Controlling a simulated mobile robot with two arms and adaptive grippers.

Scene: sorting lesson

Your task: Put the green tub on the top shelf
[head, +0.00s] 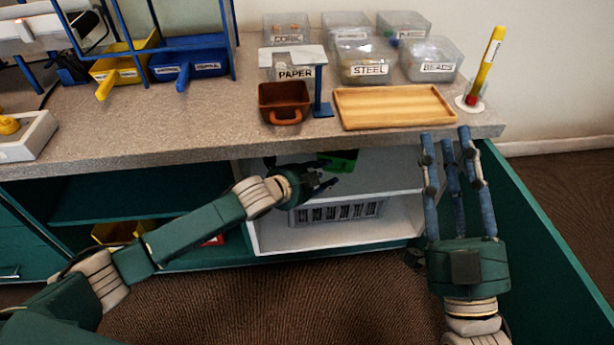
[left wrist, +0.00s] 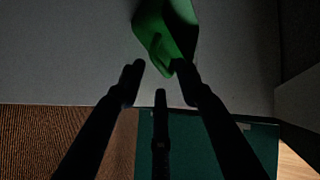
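The green tub (head: 341,160) is inside the open cabinet under the counter, above the upper white shelf (head: 385,178), partly hidden by the cabinet's upper edge and my left gripper. My left gripper (head: 322,176) reaches into the cabinet just in front of the tub. In the left wrist view the green tub (left wrist: 168,30) shows its handle side towards the fingers. The dark fingers of the left gripper (left wrist: 160,72) are spread, with the tub at or just beyond their tips; contact is unclear. My right gripper (head: 448,140) is open and empty in front of the counter's right end.
A white basket (head: 338,213) stands on the lower shelf. The green cabinet door (head: 540,240) hangs open at right.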

